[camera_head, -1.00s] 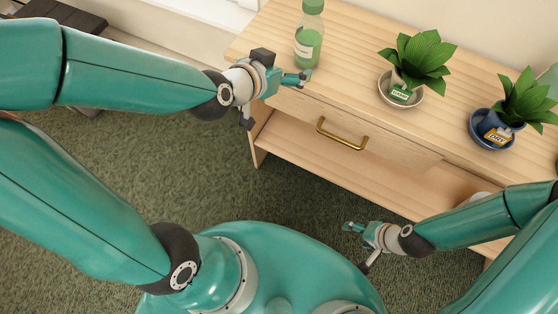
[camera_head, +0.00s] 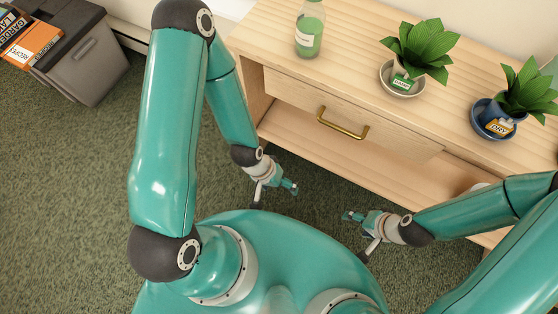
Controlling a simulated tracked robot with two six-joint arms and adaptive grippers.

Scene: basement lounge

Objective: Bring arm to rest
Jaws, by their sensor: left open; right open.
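My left arm is folded, and its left gripper (camera_head: 276,196) hangs low over the carpet in front of the wooden cabinet (camera_head: 270,45). The jaws are open and empty. My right gripper (camera_head: 356,236) is a little to the right, also low in front of the cabinet, open and empty. The two grippers are apart and face roughly toward each other. Neither touches any object that I can see.
A green bottle (camera_head: 309,36) stands upright on the cabinet top, with a potted plant (camera_head: 418,50) and a blue-potted plant (camera_head: 494,118). The drawer with a brass handle (camera_head: 342,124) is shut. A grey bin (camera_head: 85,60) and books (camera_head: 30,42) are at the upper left. Carpet (camera_head: 70,190) is clear.

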